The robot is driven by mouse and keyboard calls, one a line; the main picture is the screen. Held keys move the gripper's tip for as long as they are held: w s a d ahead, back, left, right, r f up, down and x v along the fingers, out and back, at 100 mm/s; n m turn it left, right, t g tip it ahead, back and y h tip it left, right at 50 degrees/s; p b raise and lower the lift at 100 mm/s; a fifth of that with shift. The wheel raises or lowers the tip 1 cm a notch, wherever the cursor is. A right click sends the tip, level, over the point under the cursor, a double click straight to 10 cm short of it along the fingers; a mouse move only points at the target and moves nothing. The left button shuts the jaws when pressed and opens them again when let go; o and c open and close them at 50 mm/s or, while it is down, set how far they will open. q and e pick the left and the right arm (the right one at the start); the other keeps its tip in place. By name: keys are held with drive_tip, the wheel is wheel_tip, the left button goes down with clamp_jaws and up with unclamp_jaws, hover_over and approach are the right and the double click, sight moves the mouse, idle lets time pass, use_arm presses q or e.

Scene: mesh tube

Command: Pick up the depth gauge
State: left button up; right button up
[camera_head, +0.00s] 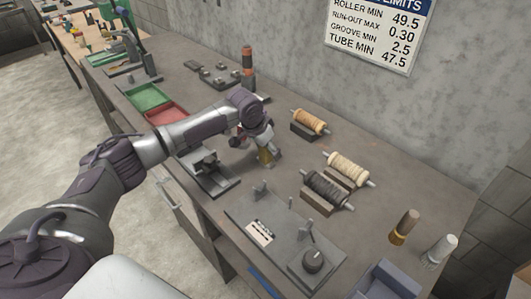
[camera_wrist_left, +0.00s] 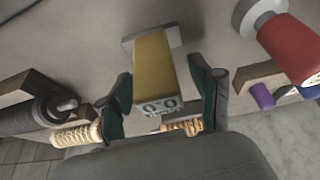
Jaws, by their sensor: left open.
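The depth gauge (camera_head: 265,157) looks like a small yellow block standing on the bench beneath my left gripper (camera_head: 255,142). In the left wrist view the yellow gauge (camera_wrist_left: 153,70) has a grey foot at one end and a small display with digits at the other. My left gripper (camera_wrist_left: 168,92) is open, with one dark green finger on each side of the gauge. Gaps show between the fingers and the gauge. My right gripper is not in view.
Fibre-wound rollers (camera_head: 347,168) lie on cradles to the right. A dark fixture (camera_head: 207,170) stands close on the left, with a red tray (camera_head: 167,114) and a green tray (camera_head: 147,97) beyond. A grey plate with a knob (camera_head: 311,262) lies in front. A sign (camera_head: 378,32) hangs on the wall.

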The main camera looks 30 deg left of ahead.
use_arm(q)
drive_tip(key=shift+c, duration=1.1)
clamp_jaws()
drive_tip(key=shift+r, duration=0.2)
drive_tip(key=shift+r, duration=0.25)
wheel_tip(320, 180, up, 4)
drive_tip(key=shift+d+f+b, duration=0.15)
drive_tip(key=shift+f+b, duration=0.05)
drive_tip(key=shift+b, duration=0.4)
drive_tip(key=d+r+b, duration=0.1)
drive_tip(key=d+r, duration=0.5)
drive_tip(key=d, duration=0.5)
drive_tip(key=shift+s+d+r+b, duration=0.15)
drive_tip(key=shift+s+r+b, duration=0.05)
drive_tip(key=shift+r+b, duration=0.15)
